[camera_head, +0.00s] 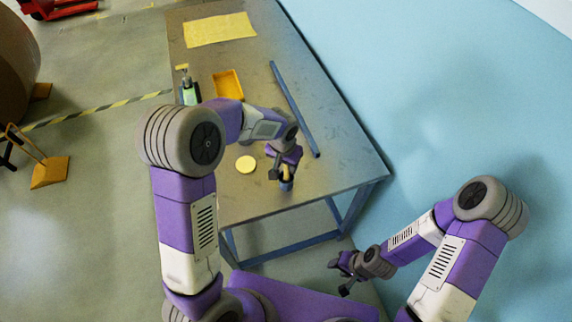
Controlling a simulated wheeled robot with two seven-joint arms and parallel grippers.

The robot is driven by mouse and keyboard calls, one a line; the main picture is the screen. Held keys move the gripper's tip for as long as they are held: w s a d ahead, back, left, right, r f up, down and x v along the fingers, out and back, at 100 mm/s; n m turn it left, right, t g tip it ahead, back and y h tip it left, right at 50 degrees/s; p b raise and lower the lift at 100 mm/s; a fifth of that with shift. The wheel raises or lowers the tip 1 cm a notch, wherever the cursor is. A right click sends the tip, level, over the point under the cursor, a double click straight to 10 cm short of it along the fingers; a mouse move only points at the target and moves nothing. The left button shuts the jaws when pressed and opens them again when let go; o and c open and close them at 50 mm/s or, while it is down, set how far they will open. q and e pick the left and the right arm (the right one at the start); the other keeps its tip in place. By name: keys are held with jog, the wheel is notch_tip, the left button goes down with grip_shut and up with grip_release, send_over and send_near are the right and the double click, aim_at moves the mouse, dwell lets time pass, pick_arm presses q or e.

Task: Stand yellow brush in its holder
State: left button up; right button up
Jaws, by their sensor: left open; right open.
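The yellow brush (286,173) is a small yellow upright shape near the table's near right part. Its lower end is at a small dark blue holder (286,185); it appears to stand in it, though the gripper partly hides this. My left gripper (283,171) is open, with its fingers around or just beside the brush; I cannot tell whether they touch it. My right gripper (343,278) is open and empty, low beyond the table's near edge.
The grey table (262,205) also bears a yellow disc (246,164), an orange tray (228,85), a green bottle (189,93), a yellow sheet (220,30) and a long blue bar (294,108). A pale blue wall (430,110) stands to the right.

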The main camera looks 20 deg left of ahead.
pick_arm(q)
notch_tip(320, 180, up, 11)
jog(key=s+p, duration=0.1)
jog(key=shift+s+a+f+p, duration=0.15)
jog(key=shift+s+p, duration=0.1)
jog(key=shift+p, duration=0.05)
pick_arm(e)
jog(key=shift+r, duration=0.9)
